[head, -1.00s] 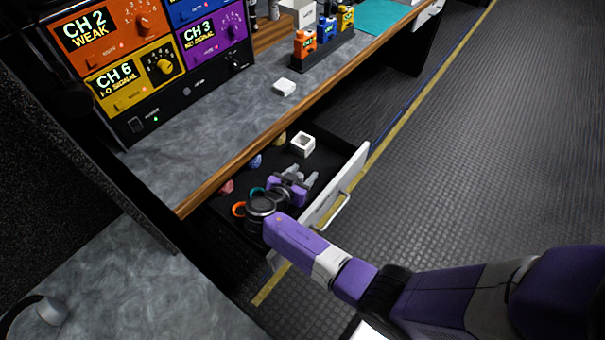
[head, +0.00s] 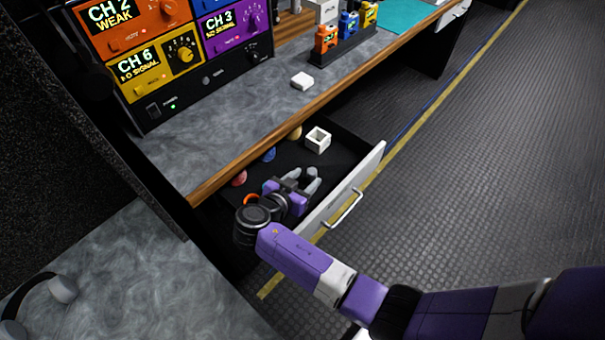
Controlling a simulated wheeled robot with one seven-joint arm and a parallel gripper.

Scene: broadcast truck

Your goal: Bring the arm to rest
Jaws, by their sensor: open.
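My gripper (head: 313,179) is open in the head view, with two grey fingers spread and nothing between them. It is over the open drawer (head: 345,160), close to the drawer's white front panel. My purple arm reaches in from the lower right across that panel. A white square box with a hollow top (head: 318,140) stands in the drawer beyond the fingertips, apart from them. My wrist partly hides an orange ring (head: 251,200) in the drawer.
The drawer also holds red (head: 239,178), blue (head: 269,154) and tan (head: 295,132) pieces along its left side. The wooden desk edge (head: 270,138) overhangs it. Headphones (head: 50,292) lie at lower left. The floor at right is clear.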

